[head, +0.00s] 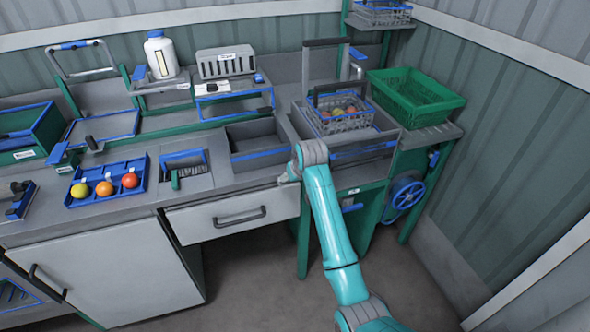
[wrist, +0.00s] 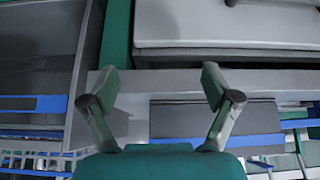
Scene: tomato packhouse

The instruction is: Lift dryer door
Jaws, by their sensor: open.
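No part is clearly marked as the dryer door. A grey tub (head: 375,150) at the right end of the bench holds a wire basket (head: 347,122) of tomatoes, and a dark raised bar (head: 327,42) on uprights stands behind it; I cannot tell whether this is the dryer. My gripper (wrist: 155,85) is open in the wrist view, its two fingers spread with nothing between them. It is over the bench front, near a blue-edged bin (wrist: 215,122).
A green crate (head: 415,97) stands right of the basket. A closed drawer (head: 190,222) with a dark handle is below the bench top. A blue tray (head: 108,182) holds three tomatoes at left. The floor at right is clear.

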